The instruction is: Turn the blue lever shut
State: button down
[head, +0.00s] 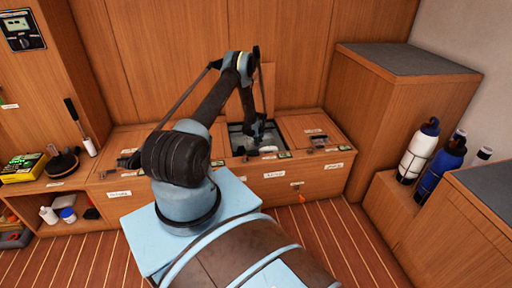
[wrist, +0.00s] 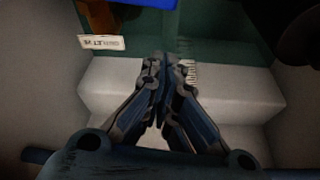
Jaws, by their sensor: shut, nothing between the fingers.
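My gripper (head: 256,138) reaches down into an open compartment (head: 235,145) in the wooden bench. In the wrist view my gripper (wrist: 165,66) is shut, its fingertips together and nothing between them. It is above a pale stepped surface (wrist: 110,85) inside the compartment. A white label (wrist: 100,42) is on the dark green wall, left of the fingertips.
Pale side walls enclose the gripper closely. An orange-brown piece (wrist: 96,14) shows at the upper left in the wrist view. In the head view, a tall wooden cabinet (head: 365,125) stands right of the compartment, with bottles (head: 418,150) beyond it. Striped floor (head: 335,240) lies open in front.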

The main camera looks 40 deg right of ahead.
jog(key=v, duration=0.8)
jog(key=shift+x, duration=4.65)
jog(key=shift+s+a+n, duration=0.2)
jog(key=shift+s+a, duration=0.35)
jog(key=shift+s, duration=0.2)
jog(key=shift+s+a+n, duration=0.2)
jog(key=shift+s+a, duration=0.4)
jog(key=shift+s, duration=0.1)
